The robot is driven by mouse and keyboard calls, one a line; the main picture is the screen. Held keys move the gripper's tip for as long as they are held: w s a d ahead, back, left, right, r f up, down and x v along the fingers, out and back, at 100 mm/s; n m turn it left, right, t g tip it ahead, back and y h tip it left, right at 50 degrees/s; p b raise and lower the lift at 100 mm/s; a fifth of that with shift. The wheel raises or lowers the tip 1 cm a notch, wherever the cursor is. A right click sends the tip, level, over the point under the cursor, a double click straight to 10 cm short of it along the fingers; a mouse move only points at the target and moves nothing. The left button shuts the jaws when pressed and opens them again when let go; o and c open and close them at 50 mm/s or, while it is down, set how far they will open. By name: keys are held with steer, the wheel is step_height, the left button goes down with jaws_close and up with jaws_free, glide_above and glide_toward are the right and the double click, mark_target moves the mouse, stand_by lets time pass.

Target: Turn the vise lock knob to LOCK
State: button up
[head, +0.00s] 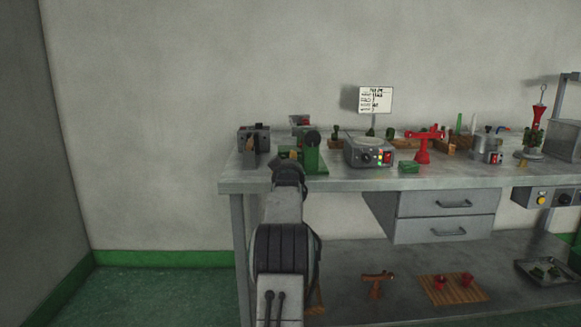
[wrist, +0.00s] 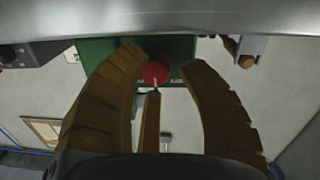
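My gripper (wrist: 166,58) is open, with one brown finger on each side of the red knob and a gap to the right finger. A third brown finger shows below the knob. I cannot tell whether any finger touches it. No LOCK marking is readable. In the head view my arm hides the front of the vise, and my fingers show poorly.
A grey machine (head: 254,142) stands left of the vise. A grey control box (head: 369,153) with lit buttons and a red stand (head: 424,147) are to the right. The bench edge (head: 400,185) runs in front, with drawers (head: 447,204) below. The floor at left is clear.

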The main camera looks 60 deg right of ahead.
steer(key=o, duration=0.3)
steer(key=shift+f, duration=0.1)
steer(key=shift+s, duration=0.1)
steer(key=v, duration=1.2)
stand_by(0.3)
steer(key=shift+o, duration=0.2)
